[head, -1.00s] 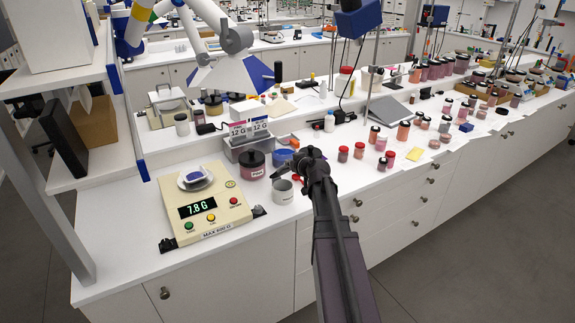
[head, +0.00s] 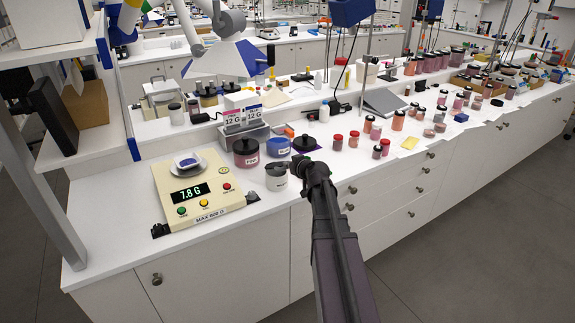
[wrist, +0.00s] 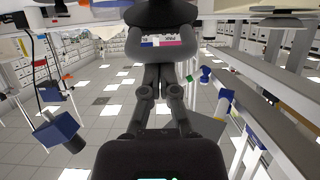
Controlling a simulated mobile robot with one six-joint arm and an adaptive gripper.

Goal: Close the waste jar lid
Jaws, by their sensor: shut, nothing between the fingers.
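The waste jar is the small whitish jar (head: 274,183) right of the scale. Its dark grey lid (head: 276,168) shows over the mouth, roughly level; I cannot tell if it is fully seated. My gripper (head: 291,165) is at the right side of the lid, touching or very close. In the wrist view my gripper (wrist: 159,72) has its fingers together with nothing between them. A dark rounded shape (wrist: 160,12) fills the top of that view beyond the fingers; I cannot tell if it is the lid.
A scale (head: 205,200) reading 7.8 G stands left. A dark pink jar (head: 246,158) and a blue jar (head: 278,147) stand behind. A black lid (head: 304,143) lies behind my gripper. Red-capped jars (head: 353,140) stand right. The front counter strip is clear.

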